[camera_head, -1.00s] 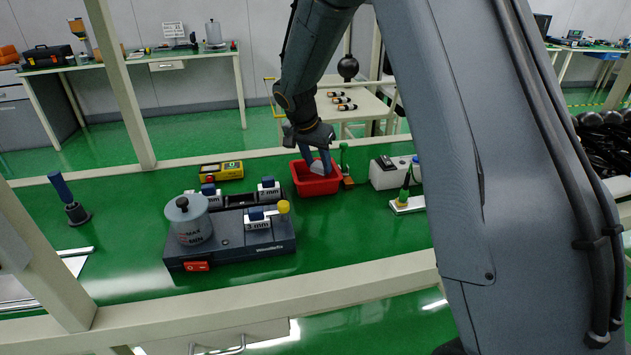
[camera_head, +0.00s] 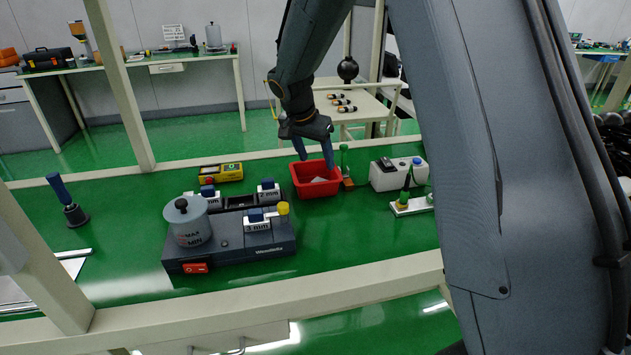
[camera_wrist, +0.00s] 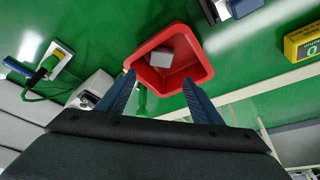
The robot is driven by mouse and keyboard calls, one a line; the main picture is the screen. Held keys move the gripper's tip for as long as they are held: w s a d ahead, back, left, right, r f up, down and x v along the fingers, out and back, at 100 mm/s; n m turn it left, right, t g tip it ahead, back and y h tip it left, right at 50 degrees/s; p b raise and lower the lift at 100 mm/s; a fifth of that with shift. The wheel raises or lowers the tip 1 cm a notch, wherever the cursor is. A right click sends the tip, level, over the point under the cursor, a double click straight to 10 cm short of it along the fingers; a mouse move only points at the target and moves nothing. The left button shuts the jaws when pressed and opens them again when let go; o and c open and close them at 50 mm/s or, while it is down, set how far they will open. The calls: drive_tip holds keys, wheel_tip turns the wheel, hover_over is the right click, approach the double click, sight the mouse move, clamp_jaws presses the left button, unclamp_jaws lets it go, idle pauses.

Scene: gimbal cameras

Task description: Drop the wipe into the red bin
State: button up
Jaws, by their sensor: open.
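The red bin (camera_head: 302,185) stands on the green bench top, behind and to the right of the dark grey station. It also shows in the wrist view (camera_wrist: 151,84). A small pale grey wipe (camera_head: 320,180) lies inside the bin; in the wrist view the wipe (camera_wrist: 161,57) rests on the bin floor near its far side. My gripper (camera_head: 314,160) is above the bin, pointing down, with its two blue fingers spread. In the wrist view my gripper (camera_wrist: 160,88) is open, with nothing between the fingers.
The dark grey station (camera_head: 240,245) with a lidded pot (camera_head: 188,222) is to the left. A yellow device (camera_head: 221,172) lies left of the bin.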

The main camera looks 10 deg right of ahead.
drive_tip(key=shift+v, duration=2.25)
drive_tip(key=s+d+f+n+g+y, duration=0.1)
drive_tip(key=s+f+n, duration=0.1)
drive_tip(key=s, duration=0.9)
drive_tip(key=s+d+f+n+g+y, duration=0.1)
drive_tip(key=s+n, duration=0.3)
drive_tip(key=s, duration=0.6)
drive_tip(key=s+f+n+g+y, duration=0.1)
drive_tip(key=s+f+n, duration=0.2)
drive_tip(key=s, duration=0.8)
drive_tip(key=shift+s+d+f, duration=0.35)
drive_tip(key=shift+d+f, duration=0.05)
drive_tip(key=shift+c, duration=0.4)
